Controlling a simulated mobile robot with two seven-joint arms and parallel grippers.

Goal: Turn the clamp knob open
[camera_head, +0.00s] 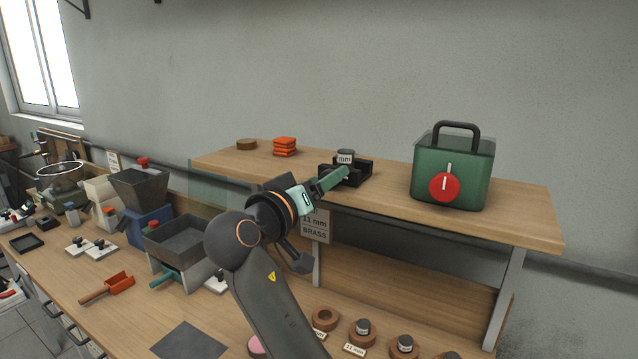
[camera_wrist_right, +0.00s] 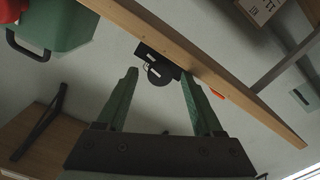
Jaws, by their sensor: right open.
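A black fixture (camera_head: 357,181) stands on the raised wooden shelf, with a dark cylinder (camera_head: 345,155) labelled "mm" above it. In the right wrist view the fixture (camera_wrist_right: 150,50) has a round dark part (camera_wrist_right: 159,74) on its near side; I cannot tell whether this is the clamp knob. My right gripper (camera_head: 343,173) is at the fixture, and its green fingers partly hide it. In the right wrist view my right gripper (camera_wrist_right: 157,78) is open, its fingertips either side of the round part, with no clear contact. My left gripper is out of view.
A green box (camera_head: 430,157) with a red knob (camera_head: 445,187) and black handle stands right on the shelf (camera_head: 525,218). Orange blocks (camera_head: 284,146) lie left of the fixture. The lower bench holds a grey bin (camera_head: 185,243), a red scoop (camera_head: 118,285) and several ring holders (camera_head: 326,318).

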